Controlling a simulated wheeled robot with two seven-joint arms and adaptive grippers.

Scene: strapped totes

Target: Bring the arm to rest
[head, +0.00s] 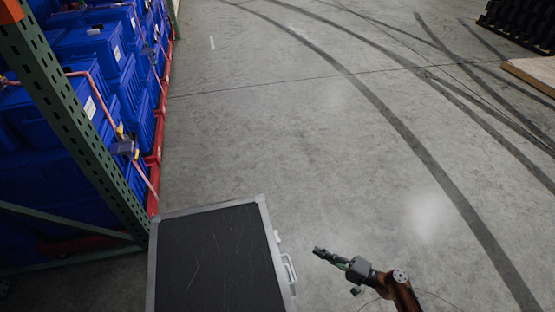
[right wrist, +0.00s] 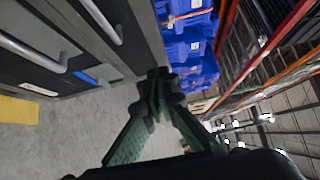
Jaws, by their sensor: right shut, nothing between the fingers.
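My right gripper (head: 320,252) is at the bottom of the head view, just right of the black case and apart from it, over bare floor. Its arm comes in from the bottom edge. In the right wrist view its fingers (right wrist: 158,84) meet at the tips, with nothing between them. My left gripper is not in view.
A black case (head: 215,258) with metal edges and a side handle stands at the bottom. Strapped blue totes (head: 85,42) stand behind a green rack post (head: 75,125) at left. A wooden pallet (head: 532,72) lies far right. The middle concrete floor is clear.

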